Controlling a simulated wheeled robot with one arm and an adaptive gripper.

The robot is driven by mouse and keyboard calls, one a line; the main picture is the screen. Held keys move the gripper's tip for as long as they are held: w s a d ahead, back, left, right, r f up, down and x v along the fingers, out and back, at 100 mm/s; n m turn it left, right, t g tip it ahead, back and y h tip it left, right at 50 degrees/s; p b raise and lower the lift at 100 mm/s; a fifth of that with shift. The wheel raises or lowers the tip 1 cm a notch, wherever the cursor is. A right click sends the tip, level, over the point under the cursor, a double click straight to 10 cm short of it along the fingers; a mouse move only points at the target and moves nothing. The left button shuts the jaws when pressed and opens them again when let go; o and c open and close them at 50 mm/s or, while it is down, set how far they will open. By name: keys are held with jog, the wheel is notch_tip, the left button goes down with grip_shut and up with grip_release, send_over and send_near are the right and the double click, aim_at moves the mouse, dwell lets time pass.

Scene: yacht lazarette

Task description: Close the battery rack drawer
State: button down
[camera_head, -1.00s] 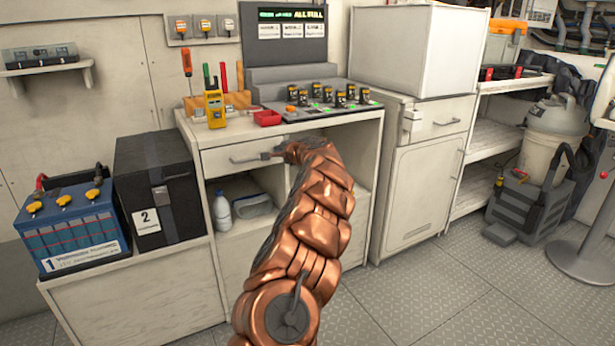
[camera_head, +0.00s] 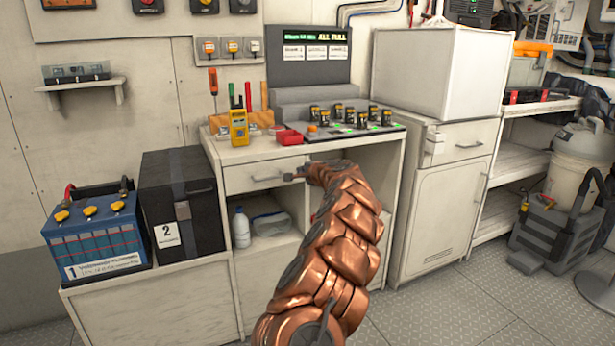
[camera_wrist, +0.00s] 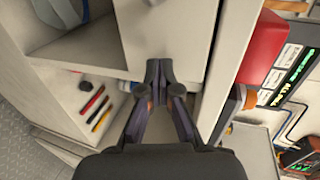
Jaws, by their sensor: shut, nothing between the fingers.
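The battery rack drawer (camera_head: 240,180) is a pale front with a bar handle (camera_head: 266,179), under the counter that carries the charger rack (camera_head: 350,130). How far the drawer stands out is hard to tell.
Open shelves below hold a white bottle (camera_head: 241,228); several tools (camera_wrist: 95,108) show in the wrist view. A red bin (camera_head: 289,137) and yellow meter (camera_head: 238,127) stand on the counter. A black box (camera_head: 180,200) and blue battery (camera_head: 95,235) sit left.

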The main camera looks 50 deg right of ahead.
jog(key=p+v, duration=0.2)
jog(key=v, duration=1)
jog(key=shift+s, duration=0.2)
jog(key=shift+a+f, duration=0.1)
jog(key=shift+f, duration=0.05)
